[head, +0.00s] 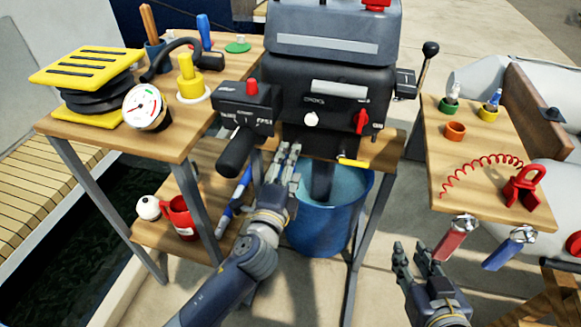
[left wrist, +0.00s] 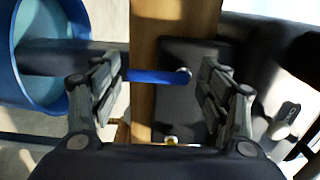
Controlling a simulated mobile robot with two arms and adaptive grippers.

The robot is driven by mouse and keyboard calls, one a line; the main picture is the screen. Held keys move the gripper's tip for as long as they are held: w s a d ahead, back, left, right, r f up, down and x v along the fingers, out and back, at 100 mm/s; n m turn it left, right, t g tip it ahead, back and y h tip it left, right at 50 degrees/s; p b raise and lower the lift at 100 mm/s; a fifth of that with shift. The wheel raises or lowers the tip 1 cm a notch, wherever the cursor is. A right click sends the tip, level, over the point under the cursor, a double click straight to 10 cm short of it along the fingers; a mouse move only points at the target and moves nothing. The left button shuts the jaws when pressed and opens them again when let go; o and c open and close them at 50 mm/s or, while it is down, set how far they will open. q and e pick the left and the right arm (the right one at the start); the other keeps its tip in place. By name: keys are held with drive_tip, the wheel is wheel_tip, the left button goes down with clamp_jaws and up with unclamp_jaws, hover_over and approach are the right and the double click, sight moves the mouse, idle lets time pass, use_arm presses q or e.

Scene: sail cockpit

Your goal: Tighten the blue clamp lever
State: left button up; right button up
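The blue clamp lever (left wrist: 155,76) shows in the left wrist view as a short blue bar by the wooden board's edge. My left gripper (left wrist: 160,82) is open, with one finger on each side of the lever and gaps between. In the head view my left gripper (head: 283,157) is raised in front of the outboard motor (head: 325,85), and I cannot make out the blue lever there. A yellow lever (head: 355,162) sits to the right on the same mount. My right gripper (head: 418,258) is open and empty at lower right.
A blue bucket (head: 328,220) stands below the motor. The black tiller handle (head: 236,150) is close to my left gripper's left. A left table (head: 190,128) holds a pump and gauge; a right table (head: 440,180) carries cups, a red coiled cord and hanging clamps.

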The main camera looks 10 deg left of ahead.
use_arm(q)
drive_tip(key=shift+o, duration=0.5)
drive_tip(key=shift+f, duration=0.1)
drive_tip(key=shift+s+d, duration=0.1)
drive_tip(key=s, duration=1.2)
drive_tip(key=shift+a, duration=0.2)
